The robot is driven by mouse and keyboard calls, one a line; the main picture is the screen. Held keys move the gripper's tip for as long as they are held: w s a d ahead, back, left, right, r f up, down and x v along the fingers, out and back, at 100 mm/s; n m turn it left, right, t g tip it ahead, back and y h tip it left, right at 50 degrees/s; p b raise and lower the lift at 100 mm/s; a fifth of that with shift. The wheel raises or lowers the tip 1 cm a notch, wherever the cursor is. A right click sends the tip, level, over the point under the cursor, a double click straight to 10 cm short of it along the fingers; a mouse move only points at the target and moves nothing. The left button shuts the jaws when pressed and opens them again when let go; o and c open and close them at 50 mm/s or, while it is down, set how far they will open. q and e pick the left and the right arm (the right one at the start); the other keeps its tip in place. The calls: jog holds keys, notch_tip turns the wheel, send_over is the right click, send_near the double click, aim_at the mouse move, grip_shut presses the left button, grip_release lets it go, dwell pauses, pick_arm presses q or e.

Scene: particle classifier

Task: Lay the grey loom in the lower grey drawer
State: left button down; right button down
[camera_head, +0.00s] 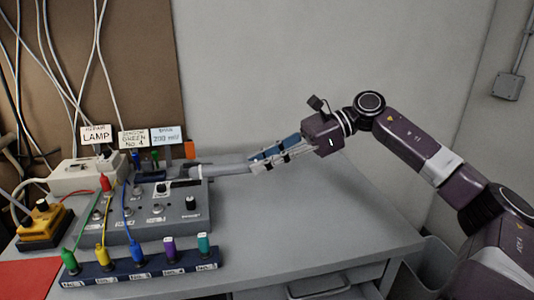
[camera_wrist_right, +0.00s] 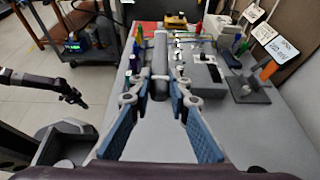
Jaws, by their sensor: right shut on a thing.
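The grey loom (camera_head: 222,171) is a long grey tube-like bundle. It is held level above the table by my right gripper (camera_head: 254,163), at the right end of the grey control box. In the right wrist view the loom (camera_wrist_right: 160,52) points away from me between the blue-padded fingers of the right gripper (camera_wrist_right: 160,84), which is shut on it.
The grey control box (camera_head: 190,222) stands left on the table (camera_head: 320,215), with coloured plugs in a dark blue strip (camera_head: 100,276) before it. Label cards (camera_head: 165,136) stand behind. An orange-tipped stand (camera_wrist_right: 250,85) is near the loom. The table's right half is clear.

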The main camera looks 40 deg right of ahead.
jog(key=s+a+f, duration=0.4)
jog(key=a+f, duration=0.2)
jog(key=a, duration=0.3)
jog(key=s+a+f+m+t, duration=0.1)
jog(key=s+a+f, duration=0.3)
jog(key=a, duration=0.6)
jog(key=shift+f+h, duration=0.4)
jog(key=shift+f, duration=0.45)
jog(key=shift+s, duration=0.2)
